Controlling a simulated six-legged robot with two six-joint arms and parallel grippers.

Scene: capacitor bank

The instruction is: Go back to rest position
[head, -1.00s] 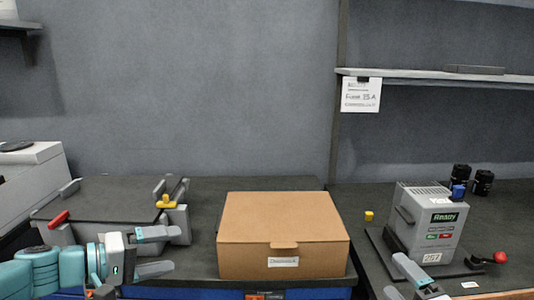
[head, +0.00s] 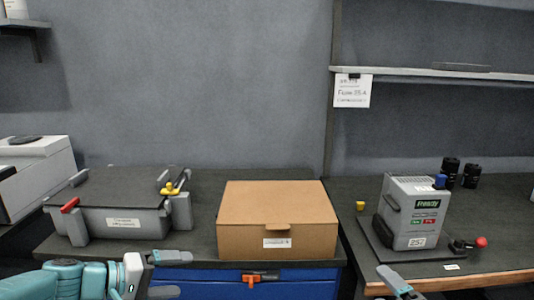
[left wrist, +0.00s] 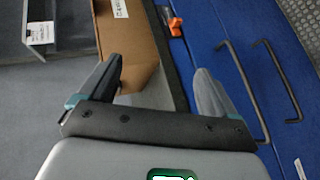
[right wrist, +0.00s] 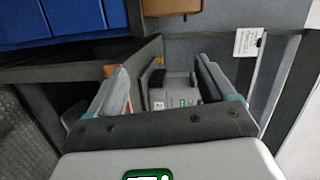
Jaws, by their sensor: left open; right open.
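My left gripper (head: 168,274) is open and empty in the head view, low at the left, in front of the bench edge. In the left wrist view its two fingers (left wrist: 158,88) stand wide apart with nothing between them. My right gripper shows in the head view only as one grey finger (head: 396,280) at the bottom right. In the right wrist view its fingers (right wrist: 162,85) are apart, with the grey device seen beyond them, not gripped. The closed cardboard box (head: 275,225) stands on the middle of the bench, apart from both grippers.
A grey case (head: 115,215) with red and yellow latches sits at the left. A grey device (head: 415,210) labelled Ready stands at the right, by a red knob (head: 481,242) and black cylinders (head: 471,175).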

